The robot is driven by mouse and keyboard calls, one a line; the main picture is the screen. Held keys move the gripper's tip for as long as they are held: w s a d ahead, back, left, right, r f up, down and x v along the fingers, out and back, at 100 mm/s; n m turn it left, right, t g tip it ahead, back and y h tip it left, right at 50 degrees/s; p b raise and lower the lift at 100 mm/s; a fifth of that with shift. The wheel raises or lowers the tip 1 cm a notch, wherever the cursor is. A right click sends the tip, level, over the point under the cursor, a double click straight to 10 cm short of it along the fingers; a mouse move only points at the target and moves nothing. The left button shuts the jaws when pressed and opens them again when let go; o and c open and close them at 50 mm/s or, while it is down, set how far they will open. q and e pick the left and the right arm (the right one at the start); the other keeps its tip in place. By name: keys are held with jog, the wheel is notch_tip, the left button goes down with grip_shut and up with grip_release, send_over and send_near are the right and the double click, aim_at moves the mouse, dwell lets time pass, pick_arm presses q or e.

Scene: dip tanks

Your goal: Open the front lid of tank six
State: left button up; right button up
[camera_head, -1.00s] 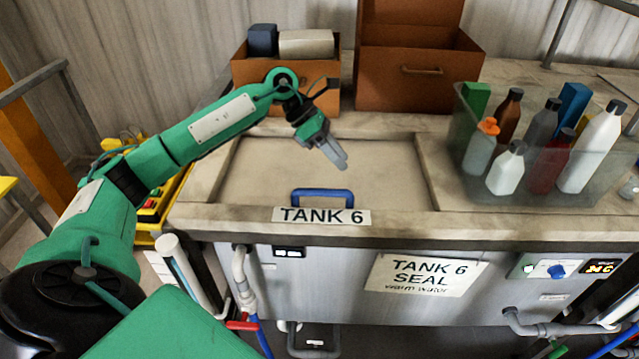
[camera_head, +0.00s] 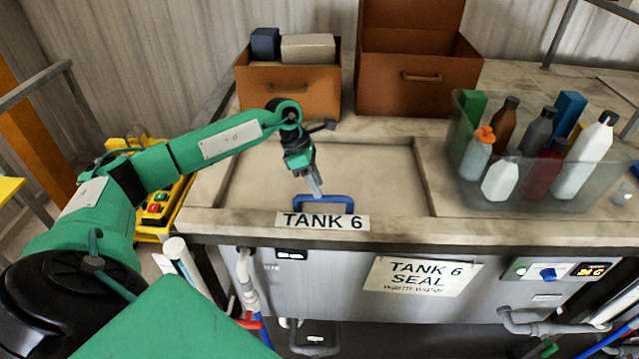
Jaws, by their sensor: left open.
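Tank six's front lid (camera_head: 375,175) is a beige panel lying flat and shut in the worktop. A blue handle (camera_head: 336,200) stands at its front edge, just behind the TANK 6 label (camera_head: 322,221). My left gripper (camera_head: 316,192) points down over the handle, its fingertips at or just above the handle's left part. The fingers overlap in this view, and I cannot tell whether they touch the handle or straddle it. The gripper holds nothing that I can see. My right gripper is not in view.
A clear bin (camera_head: 545,195) of several bottles stands right of the lid. Two brown boxes, a smaller one (camera_head: 290,92) and a larger one (camera_head: 415,85), stand behind it. A TANK 6 SEAL sign (camera_head: 420,275) hangs on the tank's front.

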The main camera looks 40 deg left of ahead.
pick_arm(q)
jog(key=shift+p+x, duration=0.4)
jog(key=shift+x, duration=1.05)
jog(key=shift+c, duration=0.4)
grip_shut()
